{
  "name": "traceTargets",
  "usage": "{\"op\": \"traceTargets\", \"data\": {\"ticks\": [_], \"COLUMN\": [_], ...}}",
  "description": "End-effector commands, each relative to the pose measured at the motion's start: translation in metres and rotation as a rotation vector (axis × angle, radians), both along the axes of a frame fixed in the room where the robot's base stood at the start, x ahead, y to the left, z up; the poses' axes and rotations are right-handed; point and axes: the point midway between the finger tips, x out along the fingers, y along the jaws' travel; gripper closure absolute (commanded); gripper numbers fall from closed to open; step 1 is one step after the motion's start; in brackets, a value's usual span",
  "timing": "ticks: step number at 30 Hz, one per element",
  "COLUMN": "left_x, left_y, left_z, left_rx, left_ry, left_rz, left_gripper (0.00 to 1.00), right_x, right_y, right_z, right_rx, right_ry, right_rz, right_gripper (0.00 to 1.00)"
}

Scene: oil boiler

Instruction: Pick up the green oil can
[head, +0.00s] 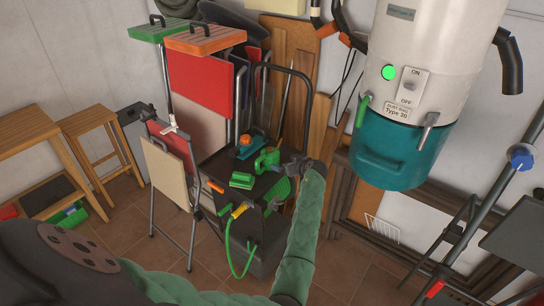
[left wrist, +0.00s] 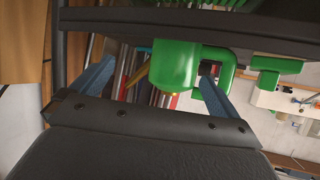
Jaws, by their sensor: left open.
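A brass-coloured spout points left. I cannot tell whether a finger touches the can. My right gripper is not in view.
The black cart (head: 225,164) also bears a green block (head: 242,180) and a blue-and-orange tool (head: 246,146). Its tall handle frame (head: 312,92) rises behind.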

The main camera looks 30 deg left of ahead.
Motion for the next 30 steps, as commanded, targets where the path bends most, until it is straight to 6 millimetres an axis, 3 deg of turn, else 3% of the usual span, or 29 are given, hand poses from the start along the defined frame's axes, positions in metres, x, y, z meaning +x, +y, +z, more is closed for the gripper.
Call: {"op": "traceTargets", "data": {"ticks": [3,8,16,23,30], "left_x": [-0.006,-0.007,0.0,0.005,0.012], "left_y": [0.012,0.023,0.044,0.068,0.085], "left_z": [0.012,0.015,0.007,-0.002,-0.012], "left_rx": [0.024,0.039,0.038,0.038,0.037], "left_ry": [-0.043,-0.064,-0.063,-0.061,-0.062], "left_rz": [0.074,0.107,0.106,0.106,0.104], "left_gripper": [0.0,0.0,0.0,0.0,0.0], "right_x": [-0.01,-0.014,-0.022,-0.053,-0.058], "right_y": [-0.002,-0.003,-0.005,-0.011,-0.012], "right_z": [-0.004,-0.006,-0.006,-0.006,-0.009], "right_rx": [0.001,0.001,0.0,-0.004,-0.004], "right_ry": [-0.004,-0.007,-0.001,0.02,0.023], "right_rz": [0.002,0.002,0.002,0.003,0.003], "right_gripper": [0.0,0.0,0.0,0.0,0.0]}}
